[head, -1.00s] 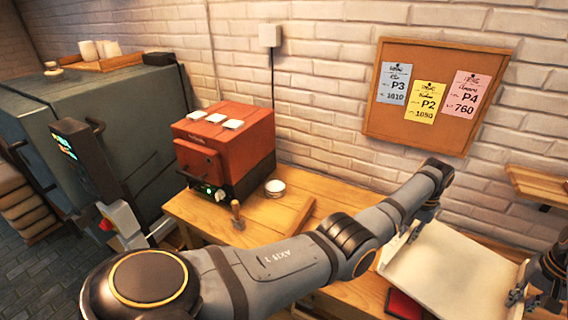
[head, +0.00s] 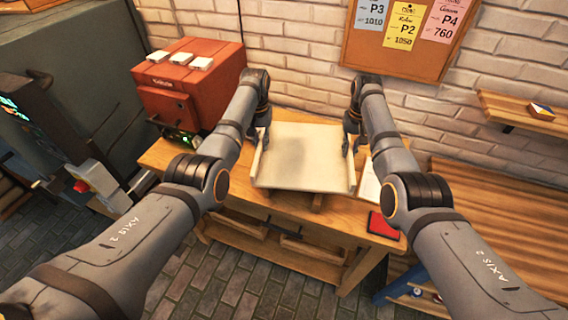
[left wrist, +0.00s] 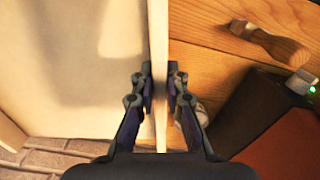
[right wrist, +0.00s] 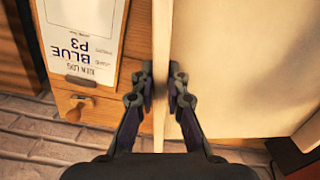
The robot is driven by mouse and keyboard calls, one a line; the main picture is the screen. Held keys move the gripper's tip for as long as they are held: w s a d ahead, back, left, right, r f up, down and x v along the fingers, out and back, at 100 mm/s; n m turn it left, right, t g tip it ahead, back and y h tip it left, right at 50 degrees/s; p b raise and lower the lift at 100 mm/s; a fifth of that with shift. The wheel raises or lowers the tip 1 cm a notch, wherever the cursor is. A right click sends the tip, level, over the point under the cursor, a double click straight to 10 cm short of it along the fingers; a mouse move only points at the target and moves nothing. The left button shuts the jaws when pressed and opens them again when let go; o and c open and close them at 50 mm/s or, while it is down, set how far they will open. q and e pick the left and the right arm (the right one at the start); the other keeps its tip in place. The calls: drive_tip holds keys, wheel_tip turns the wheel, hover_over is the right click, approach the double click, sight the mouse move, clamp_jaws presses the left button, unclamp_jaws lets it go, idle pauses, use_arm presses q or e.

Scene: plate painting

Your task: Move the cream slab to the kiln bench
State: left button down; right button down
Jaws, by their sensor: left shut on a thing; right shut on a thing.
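The cream slab (head: 305,165) is a broad, shallow sheet with raised side edges. It hangs over the wooden bench (head: 335,218) that bears the red kiln (head: 180,85); I cannot tell whether it touches the bench. My left gripper (head: 262,143) is shut on the slab's left edge; the left wrist view shows that edge between the fingers (left wrist: 159,85). My right gripper (head: 351,143) is shut on the right edge, also seen between the fingers in the right wrist view (right wrist: 162,85). The slab looks roughly level.
A wooden-handled tool (left wrist: 270,42) lies on the bench near the kiln. A kiln log sheet (right wrist: 85,30) lies right of the slab, with a red item (head: 384,226) in front. A brick wall stands behind; slatted wood (head: 490,215) is at right.

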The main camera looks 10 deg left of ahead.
use_arm(q)
drive_tip(key=shift+r, duration=0.2)
use_arm(e)
drive_tip(key=shift+w+r, duration=0.1)
drive_tip(key=shift+r, duration=0.1)
use_arm(q)
drive_tip(key=shift+w, duration=0.1)
use_arm(e)
drive_tip(key=shift+d, duration=0.1)
use_arm(q)
drive_tip(key=shift+f, duration=0.25)
use_arm(e)
drive_tip(key=shift+f, duration=0.25)
